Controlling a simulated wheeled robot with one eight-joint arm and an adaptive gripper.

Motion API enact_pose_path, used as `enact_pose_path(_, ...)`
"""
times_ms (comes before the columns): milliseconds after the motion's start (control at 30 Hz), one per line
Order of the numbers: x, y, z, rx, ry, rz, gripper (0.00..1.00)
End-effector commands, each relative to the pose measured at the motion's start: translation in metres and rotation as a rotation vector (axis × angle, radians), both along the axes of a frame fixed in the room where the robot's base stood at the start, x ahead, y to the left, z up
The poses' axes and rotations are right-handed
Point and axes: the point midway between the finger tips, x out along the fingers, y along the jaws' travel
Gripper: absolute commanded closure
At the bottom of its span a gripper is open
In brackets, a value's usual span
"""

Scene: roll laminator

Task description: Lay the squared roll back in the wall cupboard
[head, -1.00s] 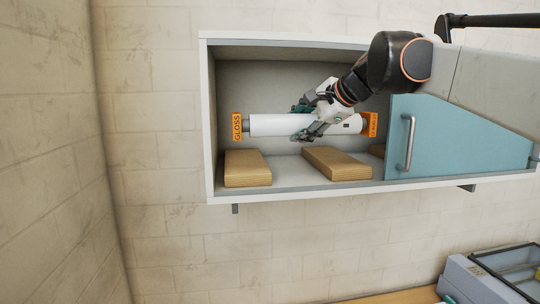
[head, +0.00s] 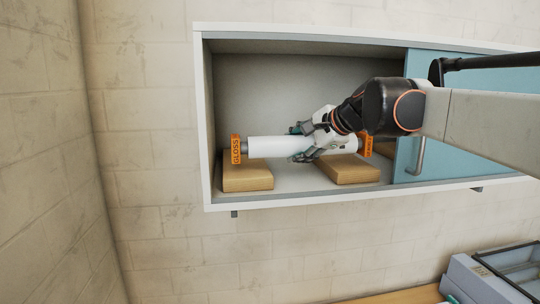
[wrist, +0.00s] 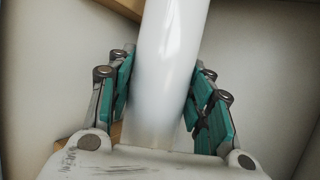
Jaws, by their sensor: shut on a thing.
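The white roll (head: 268,147) has orange end caps, the left one marked GLOSS (head: 236,149). It lies level across the open left part of the wall cupboard (head: 203,110), over two wooden blocks, the left block (head: 248,178) and the right block (head: 347,170). Whether it touches them I cannot tell. My gripper (head: 303,142) is shut around the roll's middle, right of centre. In the wrist view the roll (wrist: 168,70) runs between the two teal-padded fingers (wrist: 162,110). My wrist hides part of the roll's right side.
A blue sliding door (head: 440,150) with a grey handle (head: 417,156) covers the cupboard's right part, close to my arm. The cupboard floor has a raised front edge. A grey machine (head: 485,280) stands on a wooden surface at lower right.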

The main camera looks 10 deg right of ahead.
Motion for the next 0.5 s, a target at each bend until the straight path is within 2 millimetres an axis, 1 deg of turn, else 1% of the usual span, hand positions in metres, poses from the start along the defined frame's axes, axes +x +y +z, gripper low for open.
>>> enact_pose_path(100,0.0,0.0,-0.014,0.0,-0.001,0.0,1.0)
enact_pose_path(233,0.0,0.0,-0.025,0.0,-0.001,0.0,1.0)
enact_pose_path(500,0.0,0.0,-0.029,0.0,-0.001,0.0,1.0)
